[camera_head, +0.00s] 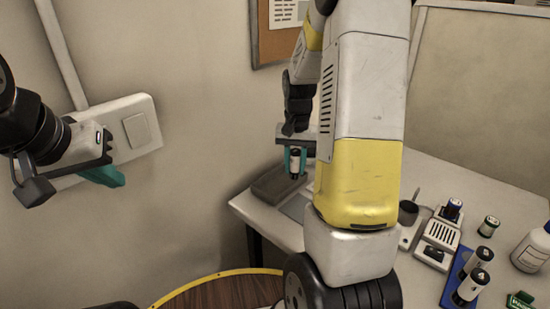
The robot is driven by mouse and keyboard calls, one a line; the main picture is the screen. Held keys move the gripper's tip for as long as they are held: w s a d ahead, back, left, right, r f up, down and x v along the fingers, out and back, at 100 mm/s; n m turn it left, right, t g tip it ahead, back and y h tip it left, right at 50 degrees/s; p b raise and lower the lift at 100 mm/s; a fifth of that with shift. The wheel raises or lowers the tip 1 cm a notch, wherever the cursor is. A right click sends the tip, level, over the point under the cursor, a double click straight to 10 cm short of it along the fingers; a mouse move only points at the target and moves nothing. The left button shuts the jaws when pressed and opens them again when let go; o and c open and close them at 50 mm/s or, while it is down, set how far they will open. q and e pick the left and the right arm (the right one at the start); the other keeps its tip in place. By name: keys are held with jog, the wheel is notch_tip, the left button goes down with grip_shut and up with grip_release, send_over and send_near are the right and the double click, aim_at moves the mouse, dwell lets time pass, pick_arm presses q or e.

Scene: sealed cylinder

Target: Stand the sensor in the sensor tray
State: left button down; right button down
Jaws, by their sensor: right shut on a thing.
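My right gripper (295,172) reaches down at the far left end of the white table, its teal fingers shut on a small dark cylinder with a light band, the sensor (295,161). The sensor is held roughly upright. A dark grey tray (268,187), which looks like the sensor tray, lies on the table just below and beside these fingers. I cannot tell whether the sensor's lower end touches the tray. My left gripper (103,174), with teal fingers, is at the far left in front of the wall, away from the table; its opening is unclear.
My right arm hides the middle of the table (455,180). On the right stand a blue holder (455,291) with cylinders, a grey device (437,238) with a battery-like cylinder, a dark cup (408,212) and a white bottle (532,250). A round wooden top (225,293) is at the bottom.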

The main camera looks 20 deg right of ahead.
aim_at(291, 166)
jog(key=w, duration=0.5)
jog(key=shift+w+d+f, duration=0.1)
jog(key=shift+d+f, duration=0.15)
jog(key=shift+d, duration=0.05)
jog(key=shift+f, duration=1.75)
jog(key=shift+f, duration=0.1)
jog(key=c, duration=1.4)
grip_release()
